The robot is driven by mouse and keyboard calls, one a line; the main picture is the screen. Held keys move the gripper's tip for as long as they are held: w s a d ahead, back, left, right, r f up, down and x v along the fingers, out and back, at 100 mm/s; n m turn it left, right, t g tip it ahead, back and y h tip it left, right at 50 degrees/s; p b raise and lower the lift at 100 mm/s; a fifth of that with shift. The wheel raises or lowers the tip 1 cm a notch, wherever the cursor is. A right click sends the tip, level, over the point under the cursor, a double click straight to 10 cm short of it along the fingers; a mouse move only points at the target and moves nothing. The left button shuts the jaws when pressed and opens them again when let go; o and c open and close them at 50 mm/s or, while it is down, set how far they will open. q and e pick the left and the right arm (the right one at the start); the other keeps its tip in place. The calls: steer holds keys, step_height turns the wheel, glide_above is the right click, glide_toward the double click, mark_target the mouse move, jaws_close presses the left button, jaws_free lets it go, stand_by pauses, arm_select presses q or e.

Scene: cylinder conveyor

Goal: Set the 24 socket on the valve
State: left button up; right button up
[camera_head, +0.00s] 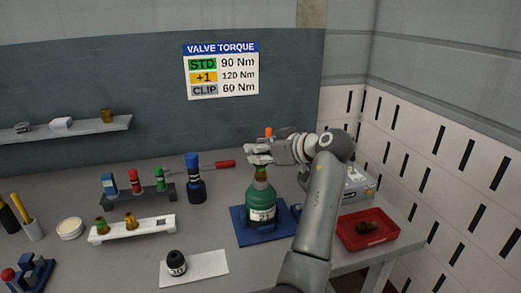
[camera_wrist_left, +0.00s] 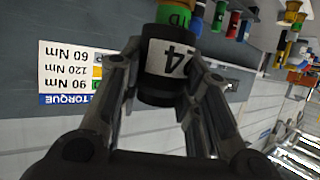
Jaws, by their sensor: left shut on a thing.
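My left gripper (camera_head: 262,150) is above the neck of a green cylinder (camera_head: 255,200) with a white label, which stands on a blue base (camera_head: 243,236). In the left wrist view its fingers (camera_wrist_left: 166,95) are shut on a black socket (camera_wrist_left: 155,88) with a white label reading 24. A green and yellow part (camera_wrist_left: 176,14) shows just past the socket's end; I cannot tell whether they touch. The brown-yellow valve neck (camera_head: 260,174) is just under the fingers. In the head view the hand largely hides the held socket. My right gripper is not in view.
A black labelled piece (camera_head: 176,265) stands on a white mat (camera_head: 210,266). A white rack (camera_head: 155,227) and a dark rack (camera_head: 152,195) hold coloured pieces. A black tool (camera_head: 195,185) stands behind. A red tray (camera_head: 352,238) lies at the right. The VALVE TORQUE sign (camera_head: 220,70) hangs behind.

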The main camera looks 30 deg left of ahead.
arm_select(q)
steer(key=shift+f+b, duration=0.55)
steer(key=shift+f, duration=0.35)
steer(key=shift+f+b, duration=0.5)
steer(key=shift+f, duration=0.35)
steer(key=o, duration=1.2)
steer(key=shift+r+p, duration=2.05)
steer(key=shift+r, duration=1)
